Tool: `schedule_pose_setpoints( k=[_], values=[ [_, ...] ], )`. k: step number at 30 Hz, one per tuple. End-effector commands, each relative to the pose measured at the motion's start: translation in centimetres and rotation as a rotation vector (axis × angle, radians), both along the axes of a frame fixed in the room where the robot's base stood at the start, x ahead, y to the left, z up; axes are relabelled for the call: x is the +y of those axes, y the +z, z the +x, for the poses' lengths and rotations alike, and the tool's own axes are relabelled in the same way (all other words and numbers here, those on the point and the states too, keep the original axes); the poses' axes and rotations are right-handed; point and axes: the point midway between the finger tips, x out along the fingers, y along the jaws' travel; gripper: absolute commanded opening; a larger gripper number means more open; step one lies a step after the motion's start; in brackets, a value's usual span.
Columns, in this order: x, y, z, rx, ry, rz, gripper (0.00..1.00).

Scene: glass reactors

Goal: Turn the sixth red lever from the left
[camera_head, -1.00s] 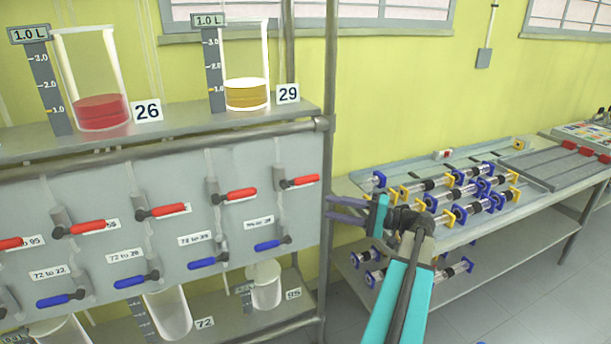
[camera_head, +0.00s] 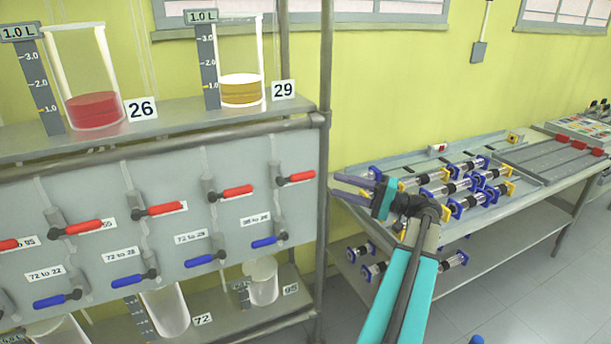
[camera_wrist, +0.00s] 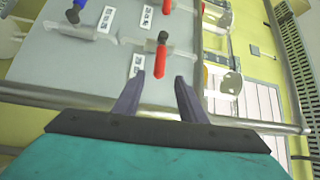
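A grey panel (camera_head: 170,262) carries a row of red levers, all pointing right and slightly up. The rightmost is a red lever (camera_head: 298,177); others are a red lever (camera_head: 236,191) and a red lever (camera_head: 158,210). The row runs off the left edge, so I cannot tell which is sixth. My gripper (camera_head: 335,185) is open and empty, right of the panel near the rack post, fingers pointing left. In the wrist view, a red lever (camera_wrist: 160,60) lies just ahead of the open gripper (camera_wrist: 157,80), apparently apart from it.
Blue levers (camera_head: 206,259) sit below the red ones. Beakers, one with red liquid (camera_head: 95,110) and one with amber (camera_head: 242,92), stand on the shelf above. A vertical post (camera_head: 325,160) edges the rack. A bench (camera_head: 560,185) with cylindrical parts stands at right.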

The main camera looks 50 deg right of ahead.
Motion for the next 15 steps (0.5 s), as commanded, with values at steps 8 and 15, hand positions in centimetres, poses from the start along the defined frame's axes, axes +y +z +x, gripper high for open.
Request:
schedule_pose_setpoints(
  k=[8,15],
  values=[
    [1.6,0.6,3.5,0.000,0.002,0.000,0.38],
    [2.9,1.0,6.5,0.001,0.002,0.001,0.38]
  ],
)
